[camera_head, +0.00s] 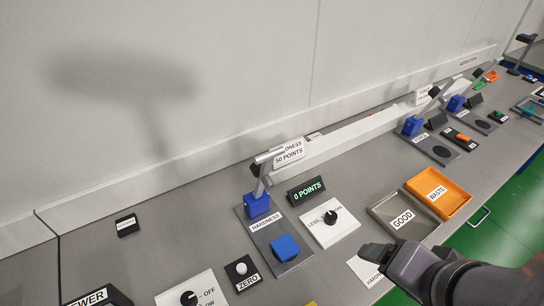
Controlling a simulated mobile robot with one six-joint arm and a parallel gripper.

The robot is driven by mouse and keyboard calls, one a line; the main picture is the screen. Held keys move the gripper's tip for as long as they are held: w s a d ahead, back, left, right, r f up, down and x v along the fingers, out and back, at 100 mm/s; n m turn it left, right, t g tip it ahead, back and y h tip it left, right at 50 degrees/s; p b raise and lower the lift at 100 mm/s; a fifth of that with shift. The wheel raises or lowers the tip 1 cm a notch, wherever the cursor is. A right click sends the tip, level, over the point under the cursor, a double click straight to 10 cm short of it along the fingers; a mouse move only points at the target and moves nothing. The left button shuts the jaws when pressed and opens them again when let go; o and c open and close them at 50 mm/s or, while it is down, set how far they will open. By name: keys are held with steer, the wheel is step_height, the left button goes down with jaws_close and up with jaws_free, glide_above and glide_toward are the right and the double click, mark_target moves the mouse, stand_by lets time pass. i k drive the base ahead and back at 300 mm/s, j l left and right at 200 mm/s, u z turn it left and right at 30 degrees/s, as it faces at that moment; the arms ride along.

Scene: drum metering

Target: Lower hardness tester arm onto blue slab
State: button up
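The blue slab (291,254) lies flat on the grey plate of the hardness tester, in the lower middle of the head view. The tester has a blue pivot block (256,207) at the back of the plate, behind the label HARDNESS. Its grey arm (262,180) stands raised above the block, with a bar handle (269,155) at the top, clear of the slab. My gripper (373,252) is at the lower right, to the right of the slab and apart from the tester. Its finger gap is not clear from this angle.
A display (306,191) reads 0 POINTS beside a dial panel (323,233). A ZERO button box (242,282) stands left of the slab. A grey GOOD tray (381,207) and an orange WASTE tray (461,202) lie right. Another station (455,145) stands further right.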

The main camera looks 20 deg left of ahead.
mark_target(261, 168)
steer(key=j+u, duration=0.1)
steer(key=u, duration=0.95)
